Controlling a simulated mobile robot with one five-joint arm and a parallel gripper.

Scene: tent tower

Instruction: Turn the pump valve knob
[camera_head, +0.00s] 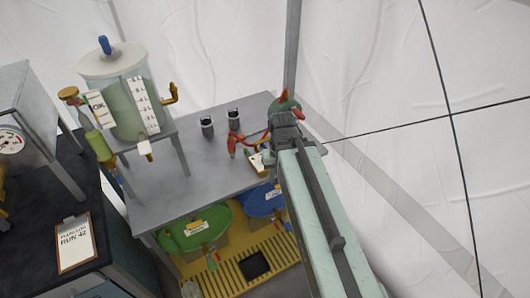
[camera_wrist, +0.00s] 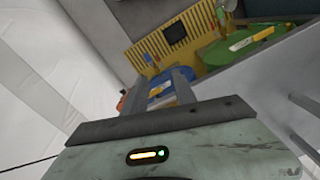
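A red lever-like part (camera_head: 284,95), which looks like the pump valve knob, tops a green rounded body (camera_head: 290,104) at the table's far right corner. My gripper (camera_head: 285,117) is right in front of it and hides its lower part. I cannot tell whether they touch. In the wrist view, my gripper's grey fingers (camera_wrist: 170,84) stand apart with the blue lid showing between them. An orange-red part (camera_wrist: 122,101) shows left of the fingers, partly hidden by the gripper body.
A clear tank (camera_head: 128,105) stands on a raised stand. Below are a green lid (camera_head: 195,226), a blue lid (camera_head: 262,203) and a yellow grate (camera_head: 282,247).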

